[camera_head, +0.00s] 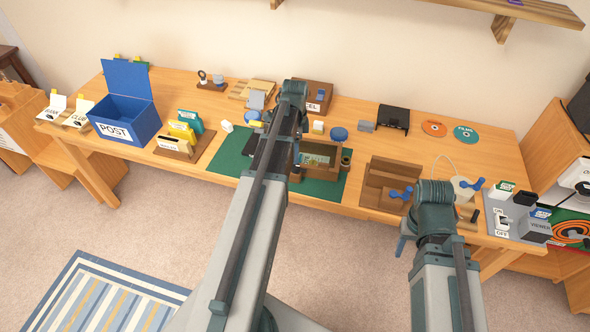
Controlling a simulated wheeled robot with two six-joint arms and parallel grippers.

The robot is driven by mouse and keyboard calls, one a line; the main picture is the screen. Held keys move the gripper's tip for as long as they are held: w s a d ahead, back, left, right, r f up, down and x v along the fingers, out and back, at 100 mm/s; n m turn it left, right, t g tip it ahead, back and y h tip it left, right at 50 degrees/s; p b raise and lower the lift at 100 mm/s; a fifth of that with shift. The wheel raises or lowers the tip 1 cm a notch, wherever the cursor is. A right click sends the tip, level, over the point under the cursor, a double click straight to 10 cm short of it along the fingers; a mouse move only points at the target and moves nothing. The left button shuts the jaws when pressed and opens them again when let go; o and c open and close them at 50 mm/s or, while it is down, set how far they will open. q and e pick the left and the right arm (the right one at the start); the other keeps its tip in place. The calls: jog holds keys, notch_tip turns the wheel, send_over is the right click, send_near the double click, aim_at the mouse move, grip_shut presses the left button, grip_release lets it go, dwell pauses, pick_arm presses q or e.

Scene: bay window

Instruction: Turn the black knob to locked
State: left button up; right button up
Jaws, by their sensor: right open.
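A small dark knob-like piece (346,158) stands at the right end of a wooden box with a glazed front (320,153) on the green mat (325,191). It is too small to tell whether it is the black knob or how it is turned; no locked mark is readable. My right gripper (403,244) shows partly beside my right arm, at the table's front edge, open and apart from the dark piece.
The blue POST box (124,110) stands at the left. A brown wooden stand (376,187) is left of my right arm. A grey panel marked OFF (502,222) and a VIEWER box (536,227) are at the right end.

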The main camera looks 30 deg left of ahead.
aim_at(295, 166)
pick_arm(q)
notch_tip(295, 166, down, 7)
jog(key=b, duration=0.5)
jog(key=shift+r+b, duration=0.1)
jog(key=shift+b, duration=0.25)
grip_shut()
